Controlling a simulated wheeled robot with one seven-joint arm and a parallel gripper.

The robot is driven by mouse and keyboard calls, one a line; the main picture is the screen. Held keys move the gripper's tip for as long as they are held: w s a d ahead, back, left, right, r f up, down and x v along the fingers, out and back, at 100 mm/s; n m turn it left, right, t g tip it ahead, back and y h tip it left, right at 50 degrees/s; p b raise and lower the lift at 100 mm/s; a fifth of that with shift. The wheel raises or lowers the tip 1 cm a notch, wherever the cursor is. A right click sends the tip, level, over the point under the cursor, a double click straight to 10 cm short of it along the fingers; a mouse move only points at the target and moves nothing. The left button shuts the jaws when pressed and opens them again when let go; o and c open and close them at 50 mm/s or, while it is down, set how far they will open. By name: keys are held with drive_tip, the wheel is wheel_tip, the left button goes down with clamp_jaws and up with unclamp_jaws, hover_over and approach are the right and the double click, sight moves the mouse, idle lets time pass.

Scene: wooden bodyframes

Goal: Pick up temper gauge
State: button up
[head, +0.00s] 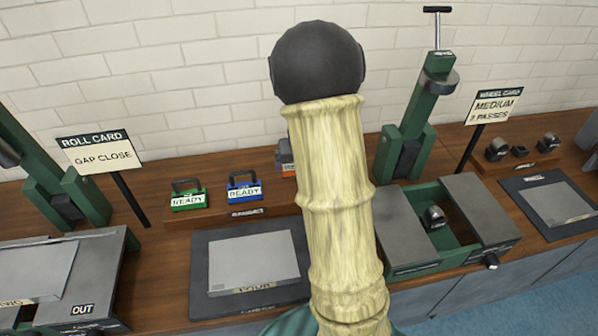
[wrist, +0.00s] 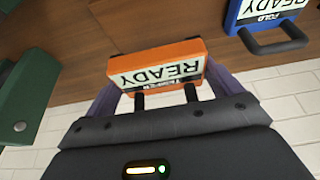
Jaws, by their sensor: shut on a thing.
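The temper gauge (wrist: 160,66) is an orange block with a READY label and a dark handle, upside down in the wrist view. My gripper (wrist: 165,92) is shut on it, with a purple finger at each side. The handle's two posts run down toward the dark gripper body, and their far end is hidden. In the head view a small part of the orange gauge (head: 288,171) shows at the back of the bench, mostly behind my arm. I cannot tell whether it touches the rack.
A blue gauge (head: 244,192) and a green gauge (head: 188,200) stand to the left on the wooden rack. A dark fold plate (head: 205,306) lies in front. A green press (head: 412,125) and an open green drawer unit (head: 405,262) stand to the right. A brick wall is behind.

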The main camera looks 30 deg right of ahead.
wheel_tip(320, 180, up, 2)
drive_tip(key=shift+r, duration=0.25)
idle(0.5)
